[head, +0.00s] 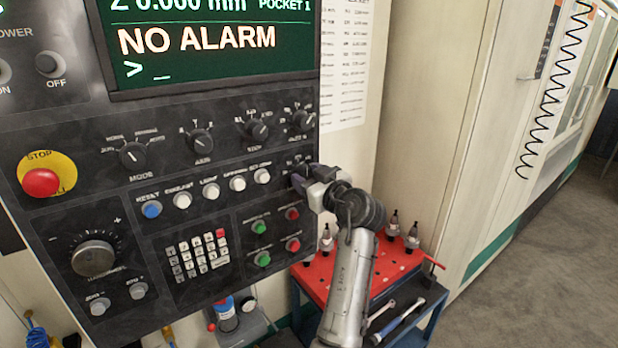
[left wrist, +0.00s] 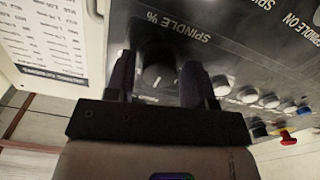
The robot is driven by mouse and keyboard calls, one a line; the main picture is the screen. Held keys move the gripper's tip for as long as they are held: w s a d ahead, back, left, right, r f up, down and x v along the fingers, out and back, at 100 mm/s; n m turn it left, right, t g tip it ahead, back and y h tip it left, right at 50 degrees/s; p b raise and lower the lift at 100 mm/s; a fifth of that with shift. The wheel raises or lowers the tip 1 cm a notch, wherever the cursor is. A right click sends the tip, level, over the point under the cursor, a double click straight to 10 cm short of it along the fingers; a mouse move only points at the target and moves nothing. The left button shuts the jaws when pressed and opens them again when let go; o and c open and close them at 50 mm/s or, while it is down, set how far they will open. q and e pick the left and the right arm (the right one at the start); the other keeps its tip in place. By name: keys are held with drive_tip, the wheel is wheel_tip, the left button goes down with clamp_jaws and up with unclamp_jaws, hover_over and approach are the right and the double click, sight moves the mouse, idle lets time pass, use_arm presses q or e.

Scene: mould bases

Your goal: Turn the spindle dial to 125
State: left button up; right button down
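The spindle dial (left wrist: 157,72) is a dark round knob with a pale mark, under the "SPINDLE %" label in the left wrist view. My left gripper (left wrist: 158,78) has one dark finger on each side of the dial, with small gaps that look clear of it. In the head view my left gripper (head: 300,183) is at the right edge of the control panel (head: 140,108) and hides the dial. The dial's scale numbers are too small or hidden to read. My right gripper is not in view.
Other knobs sit above, including one just over the gripper (head: 303,120). A row of push buttons (head: 210,190) runs to the left. A red stop button (head: 41,182) is at far left. A red tool tray (head: 318,280) with several holders stands below.

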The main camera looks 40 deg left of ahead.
use_arm(q)
drive_tip(key=c, duration=0.7)
drive_tip(key=shift+o, duration=0.2)
drive_tip(key=m+p, duration=0.2)
drive_tip(key=m, duration=0.1)
drive_tip(key=shift+r+p, duration=0.2)
drive_tip(key=shift+p, duration=0.15)
drive_tip(key=shift+s+f+m+p, duration=0.1)
drive_tip(key=shift+m+p, duration=1.35)
drive_tip(key=shift+m, duration=0.85)
drive_tip(key=o, duration=0.9)
drive_tip(key=shift+o, duration=0.2)
drive_tip(key=shift+f, duration=0.1)
